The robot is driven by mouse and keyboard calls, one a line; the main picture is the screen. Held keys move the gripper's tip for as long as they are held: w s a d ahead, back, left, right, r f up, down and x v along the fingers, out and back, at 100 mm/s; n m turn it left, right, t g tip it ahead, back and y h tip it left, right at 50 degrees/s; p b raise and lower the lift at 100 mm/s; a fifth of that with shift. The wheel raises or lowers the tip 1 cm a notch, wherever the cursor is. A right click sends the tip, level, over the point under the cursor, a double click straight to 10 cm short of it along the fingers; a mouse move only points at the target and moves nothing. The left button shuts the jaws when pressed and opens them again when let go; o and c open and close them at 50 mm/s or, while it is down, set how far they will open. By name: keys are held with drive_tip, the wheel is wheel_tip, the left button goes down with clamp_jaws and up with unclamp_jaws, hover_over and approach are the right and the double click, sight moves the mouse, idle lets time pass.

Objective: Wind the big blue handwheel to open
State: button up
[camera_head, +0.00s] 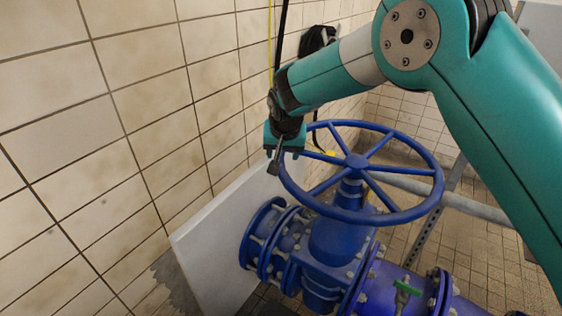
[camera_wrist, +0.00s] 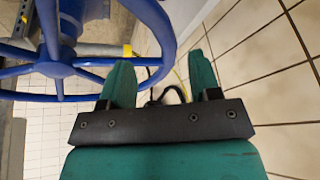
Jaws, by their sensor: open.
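The big blue handwheel (camera_head: 357,161) lies roughly level on top of the blue valve body (camera_head: 335,240) in the head view. In the wrist view its rim and spokes (camera_wrist: 62,70) fill the upper left. My gripper (camera_head: 276,163) is at the left side of the rim, pointing down.
A tiled wall (camera_head: 120,130) stands close on the left of the gripper. A white panel (camera_head: 225,245) leans by the valve. Blue pipe with a small green lever (camera_head: 407,287) runs to the lower right. A grey rail (camera_head: 475,208) passes behind the wheel. Black cable (camera_head: 316,40) hangs on the wall.

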drive_tip(key=p+x, duration=0.2)
drive_tip(key=x, duration=0.6)
drive_tip(key=shift+w+f, duration=0.1)
